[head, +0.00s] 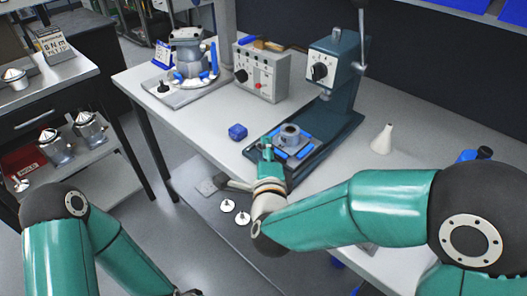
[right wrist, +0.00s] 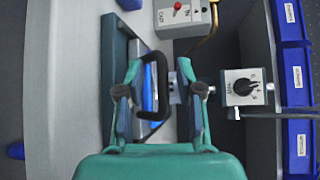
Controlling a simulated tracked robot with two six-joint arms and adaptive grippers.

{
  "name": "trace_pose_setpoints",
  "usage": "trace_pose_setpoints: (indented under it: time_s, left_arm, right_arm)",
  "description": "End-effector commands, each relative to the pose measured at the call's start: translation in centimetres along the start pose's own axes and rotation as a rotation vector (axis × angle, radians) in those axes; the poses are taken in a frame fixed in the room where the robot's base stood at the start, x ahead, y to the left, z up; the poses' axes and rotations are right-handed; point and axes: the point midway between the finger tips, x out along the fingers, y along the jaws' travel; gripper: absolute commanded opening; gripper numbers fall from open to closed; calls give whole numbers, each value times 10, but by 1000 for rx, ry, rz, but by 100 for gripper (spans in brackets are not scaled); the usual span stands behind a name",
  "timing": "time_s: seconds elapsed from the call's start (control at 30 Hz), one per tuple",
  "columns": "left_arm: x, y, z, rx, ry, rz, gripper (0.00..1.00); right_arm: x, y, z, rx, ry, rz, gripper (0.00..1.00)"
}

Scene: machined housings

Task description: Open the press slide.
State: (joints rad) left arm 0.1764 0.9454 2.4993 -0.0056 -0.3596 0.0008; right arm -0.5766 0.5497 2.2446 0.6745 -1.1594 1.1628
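The teal press (head: 335,85) stands on the bench. Its slide (head: 290,140), a low plate with blue strips and a round grey housing on it, lies on the press base under the head. My right gripper (head: 267,152) is at the slide's near left end. In the right wrist view my right gripper (right wrist: 160,72) has its two fingers apart, with a black U-shaped handle (right wrist: 162,85) between them. I see a gap beside the handle, so the fingers do not look closed on it. The blue strips (right wrist: 149,90) show behind.
A grey control box (head: 262,75) stands left of the press. A blue block (head: 237,132) lies near the bench's front edge. A white cone (head: 382,138) stands right of the press. A fixture tray (head: 182,95) is at the far left.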

Motion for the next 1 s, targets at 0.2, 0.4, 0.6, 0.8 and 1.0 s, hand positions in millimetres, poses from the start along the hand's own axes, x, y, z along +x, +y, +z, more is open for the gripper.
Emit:
trace_pose_setpoints:
  time_s: [0.2, 0.4, 0.6, 0.8, 1.0]
  left_arm:
    - [0, 0, 0, 0, 0, 0, 39]
    - [0, 0, 0, 0, 0, 0, 39]
    - [0, 0, 0, 0, 0, 0, 39]
    - [0, 0, 0, 0, 0, 0, 39]
    - [0, 0, 0, 0, 0, 0, 39]
  right_arm:
    - [-21, 0, 1, 0, -3, 0, 36]
    - [-60, 0, 1, -1, -5, 0, 36]
    - [-97, 0, 1, -1, -7, 0, 36]
    - [-116, 1, 1, 0, -4, 1, 36]
    - [-119, 1, 0, 0, -1, 1, 36]
